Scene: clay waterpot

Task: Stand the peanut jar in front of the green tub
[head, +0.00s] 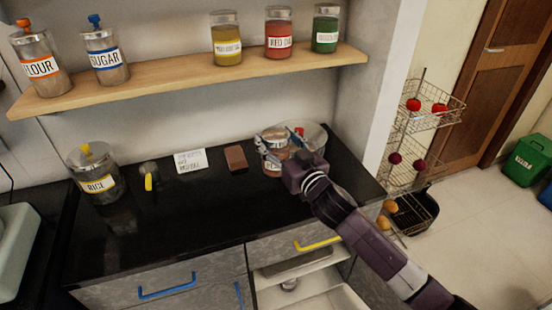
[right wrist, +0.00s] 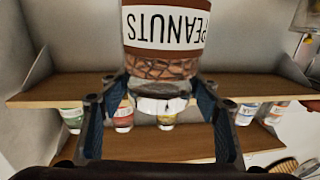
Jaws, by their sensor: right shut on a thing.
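The peanut jar (head: 273,164) is at the right end of the dark counter, with my right gripper (head: 279,148) at its top. In the right wrist view the jar (right wrist: 165,35) shows a white PEANUTS label, upside down in the picture, and my right gripper (right wrist: 160,112) is shut around its lid end. I cannot tell whether the jar's base touches the counter. A green tub (head: 524,162) stands on the floor at the far right. My left gripper is not in view.
A clear container (head: 314,132) stands close behind the jar. A brown block (head: 236,158), a paper note (head: 191,161) and a rice jar (head: 97,175) are on the counter. A drawer (head: 318,282) is open below. A wire rack (head: 412,165) stands right of the counter; floor before the tub is clear.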

